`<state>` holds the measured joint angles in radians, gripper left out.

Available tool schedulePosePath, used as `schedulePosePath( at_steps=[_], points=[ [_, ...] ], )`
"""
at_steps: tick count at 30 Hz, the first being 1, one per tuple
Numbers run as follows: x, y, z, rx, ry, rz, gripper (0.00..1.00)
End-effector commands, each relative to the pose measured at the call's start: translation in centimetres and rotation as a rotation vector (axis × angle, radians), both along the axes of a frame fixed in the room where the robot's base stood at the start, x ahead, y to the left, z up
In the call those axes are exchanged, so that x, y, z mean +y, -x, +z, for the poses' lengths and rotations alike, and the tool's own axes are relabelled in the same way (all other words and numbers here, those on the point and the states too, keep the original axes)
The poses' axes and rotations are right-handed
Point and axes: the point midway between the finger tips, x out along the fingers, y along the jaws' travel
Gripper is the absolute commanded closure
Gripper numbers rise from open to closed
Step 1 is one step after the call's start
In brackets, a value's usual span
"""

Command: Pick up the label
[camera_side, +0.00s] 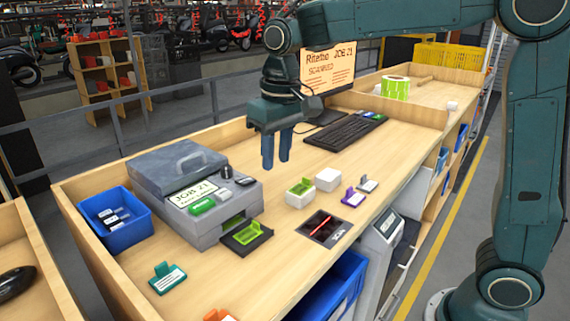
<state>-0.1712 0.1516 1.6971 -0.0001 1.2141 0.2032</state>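A grey label printer (190,190) with a "JOB 21" display stands on the left part of the wooden bench. A bright green label (246,234) lies on the small black tray at the printer's front slot, close to the bench's front edge. My gripper (276,163) hangs above the bench, behind and to the right of the printer, with its blue fingers pointing down. A gap shows between the fingers, and nothing is between them. The gripper is apart from the green label, higher and farther back.
Small label holders and white blocks (327,180) stand right of the printer, beside a dark panel (326,228) with a red stick. A blue bin (114,218) is on the left. A keyboard (345,132) and monitor (328,66) are behind. A teal holder (168,278) lies front left.

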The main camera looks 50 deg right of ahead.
Motion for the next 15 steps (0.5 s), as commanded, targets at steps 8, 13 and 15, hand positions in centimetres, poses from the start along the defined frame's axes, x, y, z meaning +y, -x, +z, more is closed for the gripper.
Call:
schedulePosePath(
  at_steps=[8, 13, 15],
  points=[
    [1.9, -3.5, -2.2, 0.067, 0.012, -0.004, 0.7],
    [2.2, -4.0, -2.6, 0.078, 0.013, -0.006, 0.7],
    [2.2, -4.0, -2.6, 0.079, 0.013, -0.006, 0.7]
  ],
)
